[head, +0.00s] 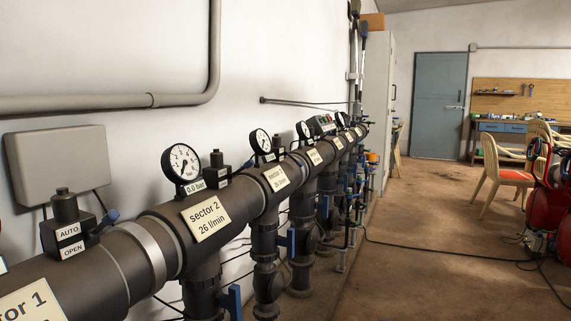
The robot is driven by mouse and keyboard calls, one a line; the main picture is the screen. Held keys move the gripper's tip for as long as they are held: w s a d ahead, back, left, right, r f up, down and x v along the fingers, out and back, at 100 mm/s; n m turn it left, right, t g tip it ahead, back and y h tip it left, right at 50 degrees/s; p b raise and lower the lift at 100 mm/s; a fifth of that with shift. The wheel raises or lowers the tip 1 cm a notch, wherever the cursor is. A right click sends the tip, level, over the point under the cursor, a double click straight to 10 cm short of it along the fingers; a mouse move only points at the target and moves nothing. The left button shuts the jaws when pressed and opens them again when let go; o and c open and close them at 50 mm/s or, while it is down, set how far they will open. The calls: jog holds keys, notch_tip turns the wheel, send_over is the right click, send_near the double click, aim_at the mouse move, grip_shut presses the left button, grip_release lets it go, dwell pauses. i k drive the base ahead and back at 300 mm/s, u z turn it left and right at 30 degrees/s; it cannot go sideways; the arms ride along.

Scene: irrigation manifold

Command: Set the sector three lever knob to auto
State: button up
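The pipe of the manifold (120,268) runs from the lower left into the distance along the wall. A label further along the pipe (276,178) seems to read sector 3, but it is small. A black valve unit with two small plates (217,166) stands on the pipe between the sector 2 label (206,215) and that label. Its knob position is too small to tell. Which unit belongs to sector three is unclear. My gripper is not in view.
Pressure gauges (182,164) stand along the pipe; valves with blue handles (234,302) hang below. A black cable crosses the brown floor (420,275). Chairs (500,172) and red equipment (549,205) stand at right. The floor beside the manifold is mostly clear.

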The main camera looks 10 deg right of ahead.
aim_at(299, 163)
jog(key=u, duration=0.1)
jog(key=k, duration=0.35)
jog(key=z, duration=0.6)
jog(key=i, duration=1.2)
jog(key=u, duration=0.15)
